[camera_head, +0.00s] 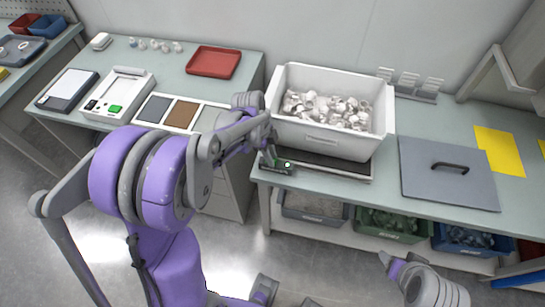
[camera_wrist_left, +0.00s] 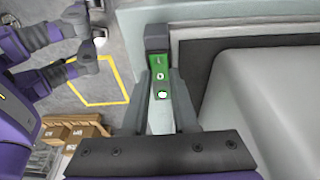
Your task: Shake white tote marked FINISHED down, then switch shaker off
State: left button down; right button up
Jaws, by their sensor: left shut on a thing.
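The white tote (camera_head: 332,145) stands upright on the dark shaker plate (camera_head: 325,164) on the bench; the lettering on its front is too small to read. A heap of pale caps (camera_head: 325,112) fills much of it. The shaker's green switch (camera_head: 285,164) is at the plate's front left corner. In the left wrist view the switch (camera_wrist_left: 158,77) shows I and O marks and a white knob near its lower end. My left gripper (camera_wrist_left: 160,104) is shut on the switch, one finger on each side.
A grey lid (camera_head: 445,185) with a dark handle lies right of the tote, with a yellow sheet (camera_head: 498,150) beyond it. A red tray (camera_head: 213,62) and a device with a green button (camera_head: 113,109) stand on the left bench. Bins (camera_head: 393,222) sit under the bench.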

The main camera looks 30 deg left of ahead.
pick_arm(q)
jog(key=c, duration=0.7)
grip_release()
jog(key=shift+r, duration=0.1)
jog(key=p+v, duration=0.1)
jog(key=v, duration=0.9)
jog(key=shift+r, duration=0.35)
jog(key=s+d+n+t+y, duration=0.1)
jog(key=s+d+n, duration=0.1)
jog(key=s+n, duration=0.3)
jog(key=s+d+n+t+y, duration=0.1)
jog(key=s+d+n+t, duration=0.1)
jog(key=s+n, duration=0.3)
jog(key=s+d+f+n+t+y, duration=0.1)
jog(key=s+d+n, duration=0.3)
jog(key=s+n, duration=0.1)
jog(key=shift+d+f+t, duration=0.1)
jog(key=shift+d+t, duration=0.05)
jog(key=shift+t, duration=0.15)
